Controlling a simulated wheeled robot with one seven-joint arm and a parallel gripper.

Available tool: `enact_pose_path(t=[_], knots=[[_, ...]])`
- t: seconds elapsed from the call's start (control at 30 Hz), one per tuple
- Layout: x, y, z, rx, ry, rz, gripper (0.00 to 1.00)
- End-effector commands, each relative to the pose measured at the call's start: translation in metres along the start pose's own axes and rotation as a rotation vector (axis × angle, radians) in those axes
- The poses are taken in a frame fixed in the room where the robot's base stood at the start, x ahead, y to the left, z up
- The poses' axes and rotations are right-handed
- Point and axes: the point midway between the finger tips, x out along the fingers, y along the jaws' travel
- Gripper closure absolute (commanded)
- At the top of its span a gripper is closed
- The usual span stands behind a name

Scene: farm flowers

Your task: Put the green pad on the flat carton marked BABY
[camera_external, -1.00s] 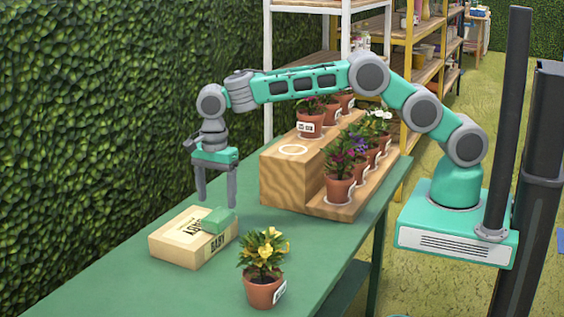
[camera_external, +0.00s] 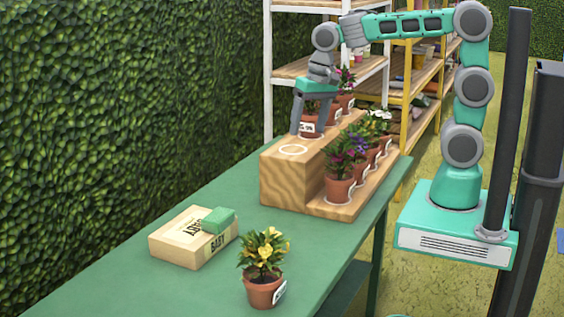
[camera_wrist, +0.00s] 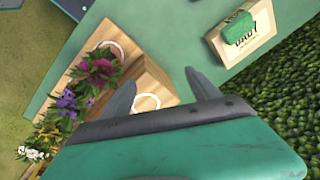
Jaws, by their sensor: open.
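The green pad (camera_external: 218,220) lies on top of the flat carton marked BABY (camera_external: 178,243), at its right end in the external view. The carton is pale cardboard and rests flat on the green table. In the wrist view the pad (camera_wrist: 238,25) sits on the carton (camera_wrist: 262,38) near the top right. My gripper (camera_external: 309,134) is open and empty, above the wooden stepped stand in the external view, well apart from pad and carton. Its two fingers also show in the wrist view (camera_wrist: 163,92), spread apart.
The wooden stand (camera_external: 283,181) holds several potted flowers, and its upper step has a white ring (camera_external: 293,150). A pot with yellow flowers (camera_external: 263,287) stands on the table (camera_external: 205,300) near the carton. A leafy hedge (camera_external: 100,120) runs along the left.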

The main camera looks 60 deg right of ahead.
Motion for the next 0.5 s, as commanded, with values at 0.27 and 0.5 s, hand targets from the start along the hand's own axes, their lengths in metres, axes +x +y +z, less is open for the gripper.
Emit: enact_pose_path(t=[0.27, 0.5], knots=[[0.027, 0.113, 0.074, -0.471, 0.093, 0.001, 0.29], [0.033, 0.121, 0.082, -0.53, 0.101, 0.005, 0.29]])
